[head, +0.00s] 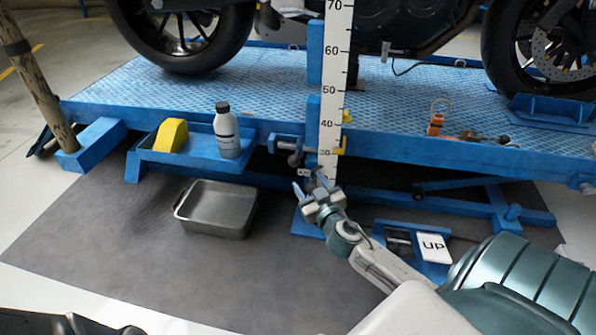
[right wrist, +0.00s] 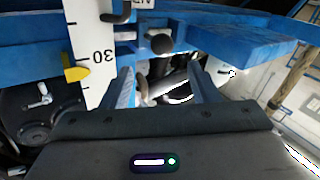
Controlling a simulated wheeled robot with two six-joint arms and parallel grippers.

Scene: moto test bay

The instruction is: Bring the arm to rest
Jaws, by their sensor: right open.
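My right arm reaches in from the lower right of the head view. Its gripper (head: 313,188) is in front of the blue lift, close to the lower end of the white measuring scale (head: 331,120). The jaws are apart. In the right wrist view the two fingers of the gripper (right wrist: 162,88) stand apart with nothing held between them. Beyond them the scale (right wrist: 95,50) shows the 30 mark, with a yellow pointer (right wrist: 76,69) beside it. My left gripper is not in view.
A motorcycle stands on the blue lift platform (head: 270,100). A blue side tray (head: 190,157) holds a yellow block (head: 172,135) and a grey bottle (head: 227,133). A metal pan (head: 217,210) lies on the dark mat (head: 120,250). A white UP pedal (head: 434,247) is right of my gripper.

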